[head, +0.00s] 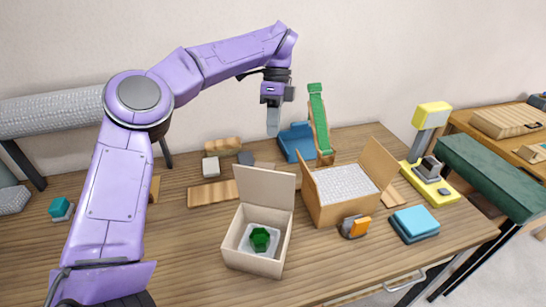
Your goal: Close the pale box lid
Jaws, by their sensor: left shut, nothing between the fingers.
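The pale box (251,262) stands on the wooden table in front of me, with a green faceted gem on a white pad (260,239) inside. Its pale lid (265,188) stands up from the box's far edge, so the box is open. My left gripper (273,128) is shut and empty, pointing down in the air, above and beyond the lid in the picture and apart from it. My right gripper is not in view.
A tan carton with raised flaps (345,205) stands just right of the pale box. A blue tray with a green slide (319,120) is behind. An orange and grey item (355,227) and teal cloths (414,224) lie at the right.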

